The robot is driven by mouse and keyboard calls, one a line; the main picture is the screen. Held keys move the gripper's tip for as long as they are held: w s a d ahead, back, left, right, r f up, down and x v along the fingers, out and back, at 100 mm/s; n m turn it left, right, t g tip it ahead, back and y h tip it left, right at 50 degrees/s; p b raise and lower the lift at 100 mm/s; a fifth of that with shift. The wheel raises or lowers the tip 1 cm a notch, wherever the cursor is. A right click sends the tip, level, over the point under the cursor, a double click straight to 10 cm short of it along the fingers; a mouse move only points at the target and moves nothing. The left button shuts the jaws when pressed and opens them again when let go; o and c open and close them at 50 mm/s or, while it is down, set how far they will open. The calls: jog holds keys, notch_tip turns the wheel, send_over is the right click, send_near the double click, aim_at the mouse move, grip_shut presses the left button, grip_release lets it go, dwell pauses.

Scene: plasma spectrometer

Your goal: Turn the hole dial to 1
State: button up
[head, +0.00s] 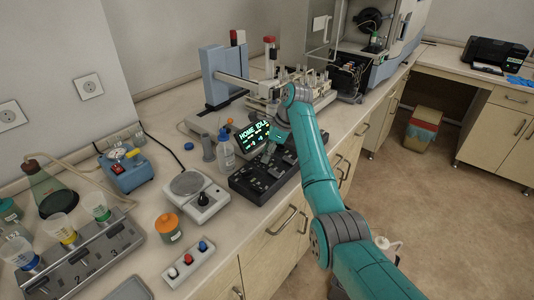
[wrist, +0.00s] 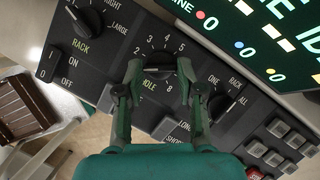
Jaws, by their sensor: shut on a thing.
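The black control panel (head: 250,184) lies on the counter below the lit screen (head: 254,134). My gripper (wrist: 159,68) is shut on this numbered dial, one finger on each side. The fingers hide part of the number ring, and I cannot read where the dial points. In the head view my gripper (head: 270,150) is over the panel, and its fingertips are hard to make out.
A RACK dial (wrist: 86,20) and an ON/OFF switch (wrist: 56,64) are to the left. A ONE/ALL dial (wrist: 219,106) and several buttons (wrist: 277,128) are to the right. A wash bottle (head: 226,152) and a balance (head: 198,196) stand near the panel.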

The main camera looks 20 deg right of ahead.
aim_at(275, 162)
dwell(0.3)
jog(key=o, duration=1.2)
jog(key=shift+c, duration=0.2)
jog(key=w+v, duration=0.1)
jog(key=v, duration=0.6)
jog(key=shift+s+r, duration=0.25)
jog(key=shift+s, duration=0.15)
jog(key=shift+d, duration=0.1)
